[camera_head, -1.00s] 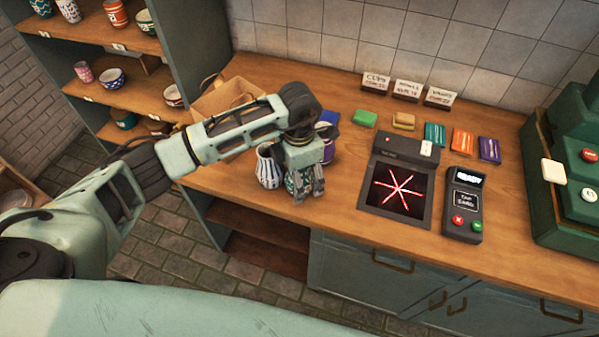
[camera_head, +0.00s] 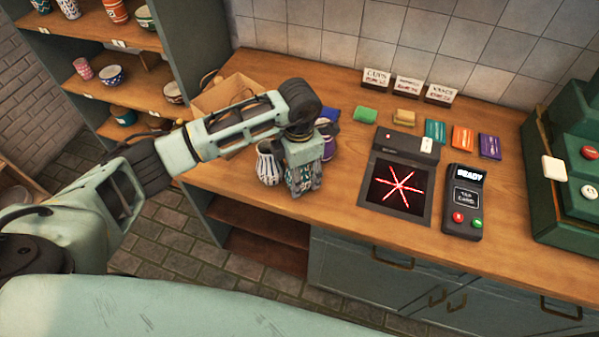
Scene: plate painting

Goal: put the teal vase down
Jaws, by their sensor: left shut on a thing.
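My left gripper (camera_head: 306,188) points down over the wooden counter (camera_head: 345,215), near its front edge. It is shut on the teal vase (camera_head: 299,181), which is mostly hidden behind the fingers; only small teal patterned patches show. I cannot tell whether the vase's base touches the counter. My right gripper is not in view.
A scanner with a red star of lines (camera_head: 398,190) and a card reader (camera_head: 464,205) lie to the right. A cardboard box (camera_head: 222,95) stands behind my arm. Several coloured blocks lie at the back, before three small signs. A green cash register (camera_head: 570,190) is far right.

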